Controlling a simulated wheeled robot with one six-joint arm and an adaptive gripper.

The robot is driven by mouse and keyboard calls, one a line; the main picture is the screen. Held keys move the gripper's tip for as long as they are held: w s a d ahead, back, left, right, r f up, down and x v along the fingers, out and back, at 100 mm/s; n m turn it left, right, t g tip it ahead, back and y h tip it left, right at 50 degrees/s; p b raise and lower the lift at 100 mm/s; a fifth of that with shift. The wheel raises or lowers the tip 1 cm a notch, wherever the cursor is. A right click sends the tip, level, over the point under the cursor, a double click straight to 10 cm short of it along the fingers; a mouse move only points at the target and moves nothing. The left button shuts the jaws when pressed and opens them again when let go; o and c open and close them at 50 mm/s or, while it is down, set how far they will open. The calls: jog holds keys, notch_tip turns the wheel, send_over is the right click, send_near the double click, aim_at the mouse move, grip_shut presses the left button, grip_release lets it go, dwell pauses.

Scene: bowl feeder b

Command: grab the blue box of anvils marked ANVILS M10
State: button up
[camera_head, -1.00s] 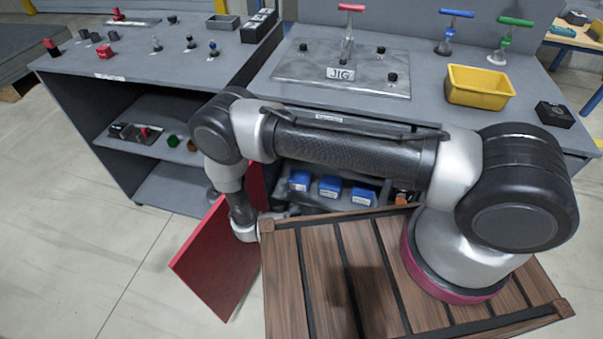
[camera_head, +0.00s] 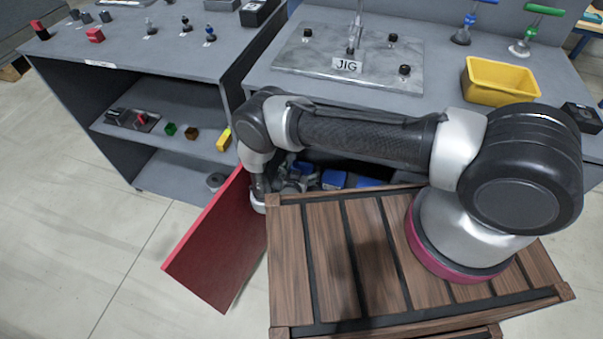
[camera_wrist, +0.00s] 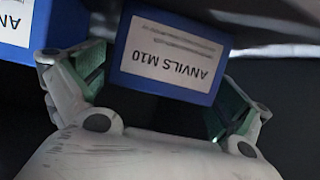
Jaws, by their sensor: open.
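The blue box marked ANVILS M10 (camera_wrist: 170,48) is in the wrist view, its white label upside down. My gripper (camera_wrist: 163,75) is open, with one green-padded finger on each side of the box's near end. I cannot tell whether the pads touch it. In the head view my gripper (camera_head: 295,180) is inside the low compartment under the jig bench, at the leftmost blue box (camera_head: 305,168), which is partly hidden and seems to be the same one.
Another blue box (camera_wrist: 18,22) sits close beside one finger; the head view shows neighbouring blue boxes (camera_head: 334,179) to the right. An open red door (camera_head: 210,245) stands left of the gripper. A slatted wooden top (camera_head: 330,250) lies in front.

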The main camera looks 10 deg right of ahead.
jog(key=shift+w+d+f, duration=0.1)
jog(key=shift+w+f, duration=0.05)
jog(key=shift+w, duration=0.1)
jog(key=c, duration=1.2)
jog(key=shift+c, duration=0.7)
